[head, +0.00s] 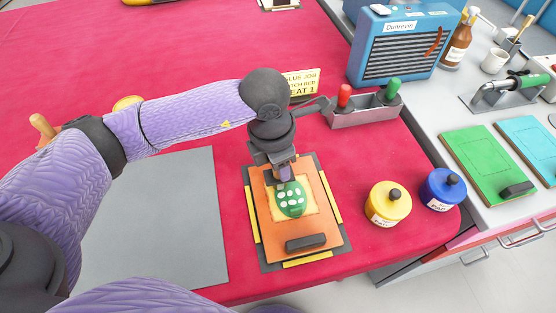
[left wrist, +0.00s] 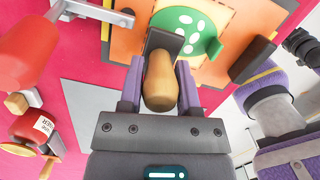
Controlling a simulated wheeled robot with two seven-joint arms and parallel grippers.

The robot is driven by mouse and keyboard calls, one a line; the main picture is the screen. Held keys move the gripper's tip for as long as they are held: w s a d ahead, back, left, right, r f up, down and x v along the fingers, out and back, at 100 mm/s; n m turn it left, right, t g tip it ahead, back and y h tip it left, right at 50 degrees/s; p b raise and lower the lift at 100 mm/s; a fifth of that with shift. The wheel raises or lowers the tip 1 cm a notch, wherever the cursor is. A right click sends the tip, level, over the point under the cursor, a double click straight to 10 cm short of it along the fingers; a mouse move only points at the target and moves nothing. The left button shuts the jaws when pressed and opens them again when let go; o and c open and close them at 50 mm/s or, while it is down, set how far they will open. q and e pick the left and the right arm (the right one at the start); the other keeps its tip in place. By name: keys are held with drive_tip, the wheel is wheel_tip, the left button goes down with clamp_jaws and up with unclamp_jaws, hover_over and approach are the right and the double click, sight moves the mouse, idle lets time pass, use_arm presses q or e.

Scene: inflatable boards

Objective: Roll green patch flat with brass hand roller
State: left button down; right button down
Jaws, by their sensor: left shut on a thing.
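The green patch (head: 291,199), with white oval spots, lies on a yellow square (head: 309,207) on the orange board (head: 272,240). In the left wrist view the green patch (left wrist: 185,28) has one edge standing up in a curl. My left gripper (head: 282,170) is over the far end of the patch, pointing down. In its wrist view the left gripper (left wrist: 157,85) is shut on the wooden handle (left wrist: 160,80) of a tool with a dark grey head (left wrist: 163,41), close to the patch. Whether this tool is the brass roller I cannot tell.
A black block (head: 305,243) lies at the board's near end. Yellow (head: 388,204) and blue (head: 440,189) pots stand right of it. A grey mat (head: 150,225) lies left. A tray (head: 362,112) with red and green handles is behind, beside a yellow sign (head: 303,83).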

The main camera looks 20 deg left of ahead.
use_arm(q)
drive_tip(key=shift+w+d+b, duration=0.3)
drive_tip(key=shift+w+d, duration=0.4)
drive_tip(key=shift+d, duration=0.35)
drive_tip(key=shift+w+d, duration=0.45)
drive_tip(key=shift+d, duration=0.2)
drive_tip(key=shift+s+a, duration=0.5)
drive_tip(key=shift+a, duration=0.25)
drive_tip(key=shift+s+a, duration=0.35)
drive_tip(key=shift+a, duration=0.15)
drive_tip(key=shift+s+a+p, duration=0.35)
drive_tip(key=shift+s+a, duration=0.25)
drive_tip(key=shift+a, duration=0.25)
use_arm(e)
drive_tip(key=shift+d, duration=0.5)
